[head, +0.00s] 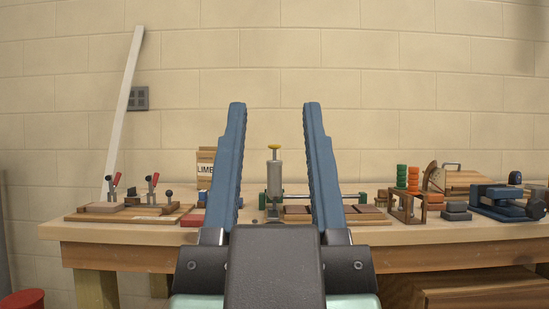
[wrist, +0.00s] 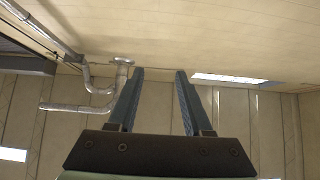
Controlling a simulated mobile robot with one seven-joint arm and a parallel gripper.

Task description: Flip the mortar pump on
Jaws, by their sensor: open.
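No part in view is labelled as a mortar pump, and I cannot tell for sure which thing it is. A small grey plate or box (head: 139,98) is on the block wall behind a leaning white strip; any switch on it is too small to make out. A grey upright cylinder with a yellow top (head: 274,171) stands mid-bench, seen between my fingers. My gripper (head: 275,105) is open and empty in the head view, its blue fingers pointing up in front of the bench. In the wrist view my gripper (wrist: 159,72) shows open against wall and ceiling.
The wooden bench (head: 140,257) spans the view. A board with red-handled clamps (head: 130,215) is at left, a LIME bag (head: 206,158) behind my left finger, green and orange stacked rings (head: 407,178) and a blue vise (head: 500,201) at right. A red tub (head: 22,299) is lower left. Pipes (wrist: 85,80) show overhead.

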